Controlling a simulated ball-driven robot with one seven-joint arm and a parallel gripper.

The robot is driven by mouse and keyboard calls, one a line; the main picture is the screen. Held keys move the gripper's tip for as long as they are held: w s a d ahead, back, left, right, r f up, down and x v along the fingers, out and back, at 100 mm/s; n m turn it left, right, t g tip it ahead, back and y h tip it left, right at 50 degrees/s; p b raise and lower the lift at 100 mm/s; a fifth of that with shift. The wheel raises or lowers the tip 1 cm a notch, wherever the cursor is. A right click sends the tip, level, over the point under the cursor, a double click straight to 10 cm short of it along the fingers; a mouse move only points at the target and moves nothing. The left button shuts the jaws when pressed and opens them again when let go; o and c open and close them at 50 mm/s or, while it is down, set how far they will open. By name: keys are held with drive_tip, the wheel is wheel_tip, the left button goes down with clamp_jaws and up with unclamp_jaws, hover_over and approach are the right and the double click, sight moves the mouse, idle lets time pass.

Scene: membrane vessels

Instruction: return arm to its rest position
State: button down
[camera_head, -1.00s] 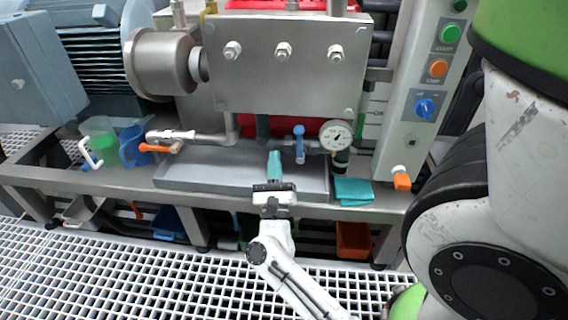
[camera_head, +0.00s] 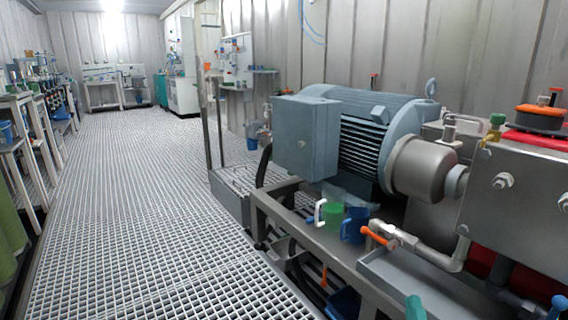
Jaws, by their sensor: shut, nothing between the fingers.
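Only the teal fingertips of my gripper (camera_head: 415,308) show, at the bottom edge right of centre. They are together, with nothing seen between them. They are over or beside the grey drip tray (camera_head: 430,285) on the bench; I cannot tell if they touch it. The rest of my arm is outside the picture.
A green mug (camera_head: 332,214) and a blue mug (camera_head: 355,226) stand on the bench (camera_head: 300,215), left of an orange-handled valve (camera_head: 376,237). A blue-grey motor (camera_head: 365,135) and steel pump (camera_head: 425,168) stand behind. The grating floor (camera_head: 150,200) at left is clear.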

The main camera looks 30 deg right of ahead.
drive_tip(key=w+a+f+n+g+y+p, duration=0.1)
drive_tip(key=a+f+n+g+y, duration=0.2)
drive_tip(key=a+f+n+y, duration=0.55)
drive_tip(key=a+f+n+g+y+p, duration=0.1)
drive_tip(key=a+f+n+g+y, duration=0.2)
drive_tip(key=a+n+y, duration=0.65)
drive_tip(key=s+a+f+n+g+h, duration=0.1)
drive_tip(key=s+f+n+g+h, duration=0.1)
drive_tip(key=s+n+g, duration=0.55)
drive_tip(key=s+f+n+g+h, duration=0.25)
drive_tip(key=s+n, duration=0.25)
drive_tip(key=s, duration=0.5)
wheel_tip(320, 180, up, 38)
drive_tip(key=p, duration=3.8)
drive_tip(key=shift+s+r+g+p, duration=0.15)
drive_tip(key=shift+r+g+p, duration=0.05)
drive_tip(key=shift+g+p, duration=0.2)
